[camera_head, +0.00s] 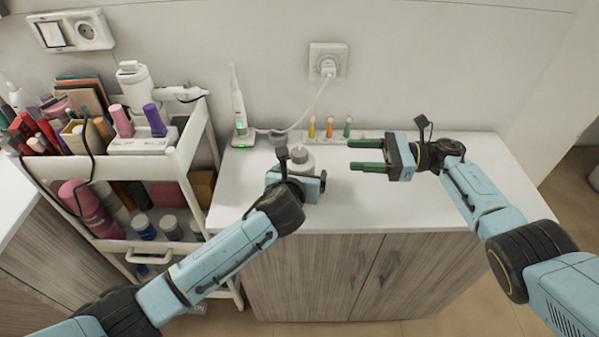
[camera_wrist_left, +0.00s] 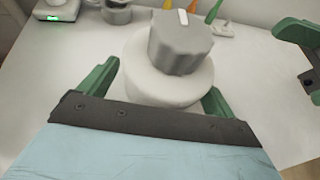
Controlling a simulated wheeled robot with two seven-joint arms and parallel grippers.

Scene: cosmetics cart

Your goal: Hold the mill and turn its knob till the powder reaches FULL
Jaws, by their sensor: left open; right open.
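The mill stands upright on the white counter, with a round white body (camera_wrist_left: 165,85) and a ridged grey knob (camera_wrist_left: 180,42) on top. A pale mark shows on the knob. In the head view the knob (camera_head: 299,154) shows just beyond my left gripper (camera_head: 300,175). In the left wrist view the left gripper (camera_wrist_left: 158,92) is open, its green fingers on either side of the body; I cannot tell if they touch it. My right gripper (camera_head: 351,155) is open and empty, to the right of the mill, fingers pointing left. I cannot see the powder level or a FULL mark.
An electric toothbrush (camera_head: 238,108) on a lit charger stands at the counter's back left. A small grey cup (camera_wrist_left: 117,12) and several coloured tubes (camera_head: 330,127) stand behind the mill. A crowded white cart (camera_head: 185,150) is at left. The counter's right side (camera_head: 440,205) is free.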

